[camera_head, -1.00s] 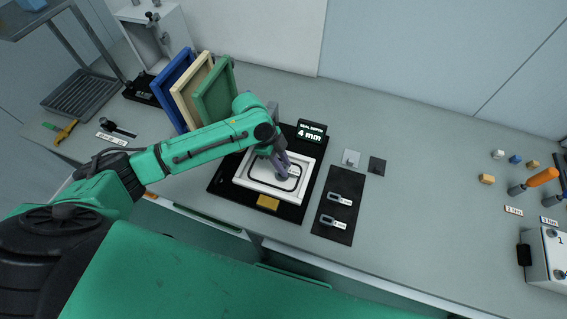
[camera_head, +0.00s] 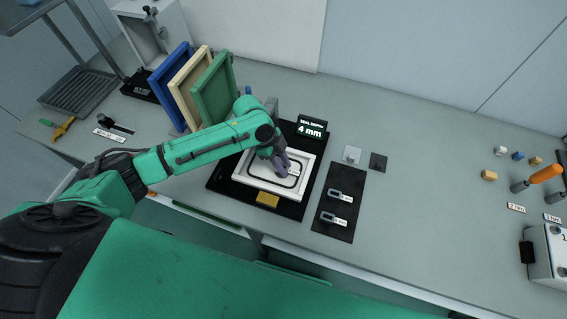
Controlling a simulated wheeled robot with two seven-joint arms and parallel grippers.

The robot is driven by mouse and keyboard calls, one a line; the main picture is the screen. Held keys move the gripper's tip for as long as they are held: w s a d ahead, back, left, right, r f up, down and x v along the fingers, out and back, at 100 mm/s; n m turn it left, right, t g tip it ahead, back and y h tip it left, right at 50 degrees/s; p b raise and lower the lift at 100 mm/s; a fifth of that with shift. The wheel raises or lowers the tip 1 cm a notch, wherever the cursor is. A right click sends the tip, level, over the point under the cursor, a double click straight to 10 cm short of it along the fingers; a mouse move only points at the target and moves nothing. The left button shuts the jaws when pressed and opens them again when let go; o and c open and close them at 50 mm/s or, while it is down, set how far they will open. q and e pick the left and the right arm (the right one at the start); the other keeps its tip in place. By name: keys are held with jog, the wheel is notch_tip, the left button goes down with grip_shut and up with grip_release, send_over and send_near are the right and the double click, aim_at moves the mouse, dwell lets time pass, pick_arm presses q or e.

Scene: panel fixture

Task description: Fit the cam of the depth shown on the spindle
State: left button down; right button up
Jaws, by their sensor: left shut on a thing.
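A small display (camera_head: 312,129) at the back of the fixture reads "4 mm" under small lettering. A white square panel with a dark groove (camera_head: 246,184) lies on the black fixture base (camera_head: 222,178). My left gripper (camera_head: 281,168) points down over the panel's middle and is shut on a cam. Most of that cam is hidden by the gripper; a small pale label shows beside the fingers. Two more cams, an upper one (camera_head: 335,192) and a lower one (camera_head: 329,217), lie with white labels on a black mat. The spindle cannot be made out. My right gripper is not in view.
Blue, cream and green frames (camera_head: 215,95) stand upright behind my left arm. A yellow block (camera_head: 267,199) sits at the fixture's front edge. A grey square (camera_head: 352,154) and a dark square (camera_head: 378,162) lie right of the display. An orange-handled tool (camera_head: 545,174) stands far right.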

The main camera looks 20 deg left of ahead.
pick_arm(q)
jog(key=shift+f, duration=0.25)
jog(key=c, duration=0.6)
grip_release()
notch_tip(320, 180, up, 20)
jog(key=shift+b, duration=1.2)
jog(key=shift+f, duration=0.1)
